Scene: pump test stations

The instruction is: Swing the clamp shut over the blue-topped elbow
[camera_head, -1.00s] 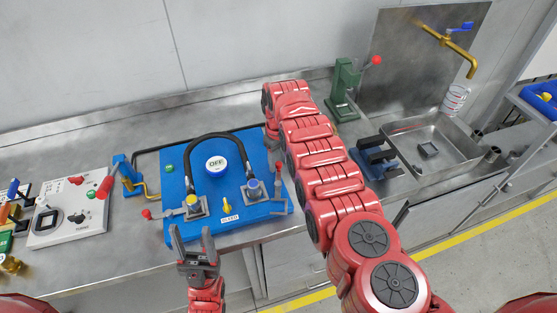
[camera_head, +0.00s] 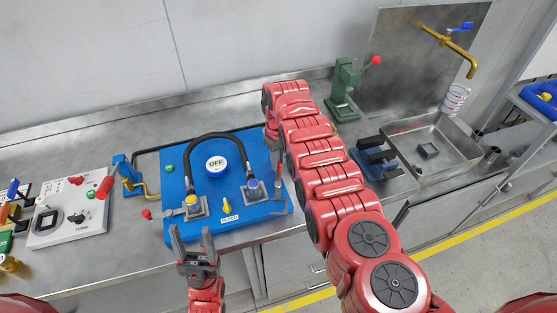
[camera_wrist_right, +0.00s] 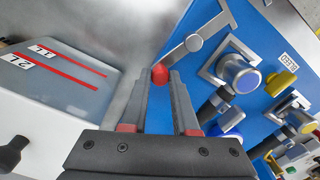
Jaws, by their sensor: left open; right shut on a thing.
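The blue-topped elbow (camera_head: 253,187) stands on the blue panel (camera_head: 211,170), at the right end of the black hose. It also shows in the right wrist view (camera_wrist_right: 240,73). The clamp's grey lever (camera_wrist_right: 196,41) lies beside this elbow, apart from its blue top. The lever ends in a red knob (camera_wrist_right: 160,75), which sits between my right fingertips. My right gripper (camera_wrist_right: 162,92) is shut on this knob; in the head view my red arm partly hides it. My left gripper (camera_head: 193,238) is open and empty in front of the panel's near edge.
A yellow-topped elbow (camera_head: 193,204) and another red-knobbed lever (camera_head: 147,214) are at the panel's left. The OFF dial (camera_head: 216,166) is behind. A green press (camera_head: 343,92) stands behind my right arm.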

